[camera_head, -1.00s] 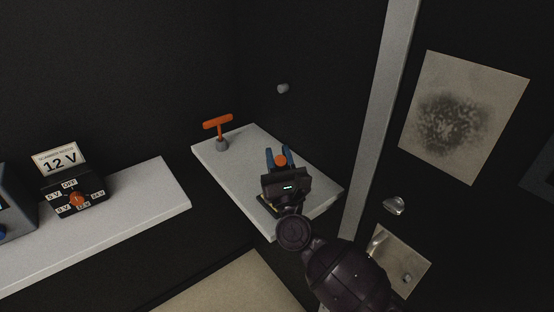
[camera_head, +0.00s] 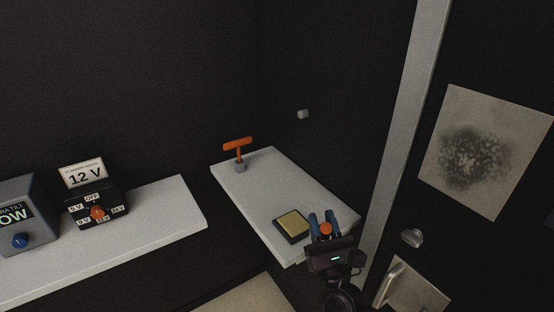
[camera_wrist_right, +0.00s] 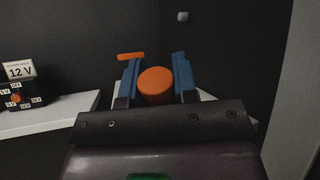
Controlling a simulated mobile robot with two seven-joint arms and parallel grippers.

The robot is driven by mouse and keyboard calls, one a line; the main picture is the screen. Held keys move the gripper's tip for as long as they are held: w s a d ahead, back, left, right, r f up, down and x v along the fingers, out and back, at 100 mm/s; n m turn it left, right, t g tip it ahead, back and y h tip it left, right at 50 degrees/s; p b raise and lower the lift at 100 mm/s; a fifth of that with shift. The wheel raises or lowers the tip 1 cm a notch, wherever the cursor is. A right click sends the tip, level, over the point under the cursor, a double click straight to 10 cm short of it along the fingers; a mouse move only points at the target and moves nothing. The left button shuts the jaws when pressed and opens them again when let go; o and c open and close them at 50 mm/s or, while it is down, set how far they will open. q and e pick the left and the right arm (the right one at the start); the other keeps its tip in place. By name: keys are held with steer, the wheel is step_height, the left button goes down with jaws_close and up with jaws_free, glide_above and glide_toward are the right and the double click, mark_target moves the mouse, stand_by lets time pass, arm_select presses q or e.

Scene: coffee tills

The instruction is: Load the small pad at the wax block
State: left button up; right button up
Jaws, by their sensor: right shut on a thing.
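The wax block (camera_head: 293,224) is a flat yellowish square in a dark tray near the front edge of the pale shelf. My right gripper (camera_head: 322,218) has blue fingers and is just right of the block, apart from it in the picture. It is shut on a round orange thing (camera_head: 326,228), likely the small pad or its grip. In the right wrist view this orange round top (camera_wrist_right: 155,85) sits between the fingers, and its underside is hidden. My left gripper is not in view.
An orange T-handle (camera_head: 238,145) stands at the back of the pale shelf (camera_head: 262,182). To the left, a second shelf (camera_head: 170,215) holds a black dial box (camera_head: 98,208) and a grey display box (camera_head: 25,215). A pale post (camera_head: 402,110) rises at the right.

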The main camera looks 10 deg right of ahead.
steer(key=w+a+r+p, duration=0.3)
steer(key=w+a+r, duration=0.1)
steer(key=w+r, duration=0.3)
steer(key=shift+w+d+f+b, duration=0.15)
steer(key=shift+f+b, duration=0.7)
steer(key=shift+f, duration=1.15)
steer(key=shift+w+f+b, duration=0.15)
steer(key=shift+f+b, duration=0.7)
steer(key=shift+f, duration=1.15)
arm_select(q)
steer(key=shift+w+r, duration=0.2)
arm_select(e)
steer(key=shift+f, duration=0.1)
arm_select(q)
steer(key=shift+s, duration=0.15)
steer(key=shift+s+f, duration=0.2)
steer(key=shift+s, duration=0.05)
arm_select(e)
steer(key=shift+s+f, duration=0.1)
steer(key=shift+f, duration=0.05)
